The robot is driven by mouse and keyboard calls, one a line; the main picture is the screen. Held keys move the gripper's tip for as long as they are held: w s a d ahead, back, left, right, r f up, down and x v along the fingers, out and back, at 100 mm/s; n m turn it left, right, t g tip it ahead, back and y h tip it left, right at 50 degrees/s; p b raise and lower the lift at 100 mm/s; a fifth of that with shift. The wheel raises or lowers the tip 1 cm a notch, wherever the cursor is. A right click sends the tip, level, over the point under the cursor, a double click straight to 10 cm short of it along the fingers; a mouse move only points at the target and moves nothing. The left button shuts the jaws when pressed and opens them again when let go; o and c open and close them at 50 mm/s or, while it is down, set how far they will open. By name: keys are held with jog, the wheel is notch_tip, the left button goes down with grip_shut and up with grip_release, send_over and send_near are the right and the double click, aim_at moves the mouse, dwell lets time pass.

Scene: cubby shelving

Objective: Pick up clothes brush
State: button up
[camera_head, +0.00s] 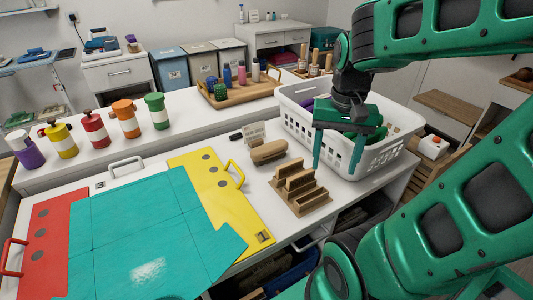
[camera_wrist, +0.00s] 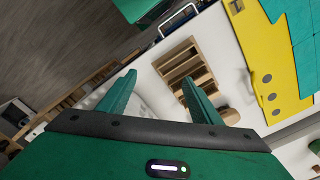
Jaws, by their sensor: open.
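The clothes brush appears to be the brown wooden oval piece (camera_head: 268,152) lying on the white worktop, left of the basket. In the wrist view a tan rounded part of it (camera_wrist: 230,116) shows beside the right finger, which hides some of it. My green gripper (camera_head: 337,156) is open and empty, to the right of the brush and apart from it, in front of the white basket. In the wrist view its two fingers are spread (camera_wrist: 158,80), with the worktop beyond.
A stepped wooden rack (camera_head: 300,192) stands just in front of the brush. The white basket (camera_head: 298,118) is close behind my gripper. A small card (camera_head: 253,131) stands behind the brush. A yellow panel (camera_head: 206,172) lies to the left.

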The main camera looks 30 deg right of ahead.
jog(key=w+m, duration=0.1)
jog(key=w, duration=0.3)
jog(key=w+r+m, duration=0.1)
jog(key=w+m, duration=0.1)
jog(key=w, duration=0.2)
jog(key=w+m, duration=0.1)
jog(key=w, duration=0.3)
jog(key=shift+w+a+r+m, duration=0.2)
jog(key=shift+a+r+m, duration=0.15)
jog(key=shift+a+m, duration=0.05)
jog(key=w+a+m, duration=0.3)
jog(key=w+m, duration=0.1)
jog(key=w, duration=0.6)
send_over(270, 146)
jog(key=shift+m, duration=0.3)
jog(key=f, duration=0.5)
jog(key=shift+s+a+f, duration=0.2)
jog(key=shift+a, duration=0.15)
jog(key=shift+w+d+f, duration=0.15)
jog(key=shift+f, duration=1.45)
jog(key=shift+w+d+f, duration=0.1)
jog(key=shift+d+f, duration=0.05)
jog(key=shift+f, duration=1.4)
jog(key=shift+c, duration=0.4)
jog(key=c, duration=1.2)
jog(key=shift+c, duration=0.2)
jog(key=shift+r, duration=0.1)
